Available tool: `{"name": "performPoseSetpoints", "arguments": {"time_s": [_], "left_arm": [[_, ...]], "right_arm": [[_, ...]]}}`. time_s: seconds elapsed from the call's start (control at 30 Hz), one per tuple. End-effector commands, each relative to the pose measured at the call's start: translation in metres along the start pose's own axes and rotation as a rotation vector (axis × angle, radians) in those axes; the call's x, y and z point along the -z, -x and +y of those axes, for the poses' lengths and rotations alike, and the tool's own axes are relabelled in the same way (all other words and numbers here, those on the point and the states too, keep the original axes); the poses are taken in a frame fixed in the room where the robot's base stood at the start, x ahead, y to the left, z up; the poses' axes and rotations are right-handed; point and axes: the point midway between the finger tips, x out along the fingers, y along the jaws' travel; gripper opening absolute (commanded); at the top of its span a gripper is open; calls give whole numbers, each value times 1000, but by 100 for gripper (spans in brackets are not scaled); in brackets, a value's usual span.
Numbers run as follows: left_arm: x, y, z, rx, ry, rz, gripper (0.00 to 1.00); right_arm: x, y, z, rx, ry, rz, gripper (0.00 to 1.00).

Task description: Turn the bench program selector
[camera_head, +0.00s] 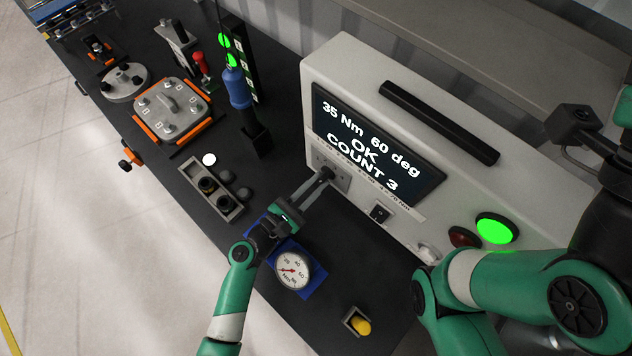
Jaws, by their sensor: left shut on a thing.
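The bench program selector (326,174) is a small dark knob on a plate low on the left of the pale control box's front (325,75). My left gripper (319,182) reaches it from the lower left, with its fingers shut on the knob. The fingers partly cover the knob, so its pointer position cannot be read. The box's screen (365,150) reads "35 Nm 60 deg OK COUNT 3".
A dial gauge (292,271) on a blue base stands below my left gripper. A blue-handled tool (237,88) stands upright in a black holder. A grey plate in an orange fixture (170,108) lies farther left. A green lamp (495,228) is lit on the box.

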Motion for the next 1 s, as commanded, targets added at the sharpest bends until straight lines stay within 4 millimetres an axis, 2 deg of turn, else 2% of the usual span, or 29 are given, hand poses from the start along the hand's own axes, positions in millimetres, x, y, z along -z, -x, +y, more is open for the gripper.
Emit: {"name": "performPoseSetpoints", "arguments": {"time_s": [0.27, 0.7, 1.0], "left_arm": [[2, 0, -1, -1, -129, -1, 0], [2, 0, 0, -1, -476, -1, 0], [1, 0, 0, 0, -639, -1, 0]], "right_arm": [[-8, 8, 0, 0, 0, 0, 50], [-24, 26, 0, 0, 0, 0, 50], [-31, 33, 0, 0, 0, 0, 50]]}}
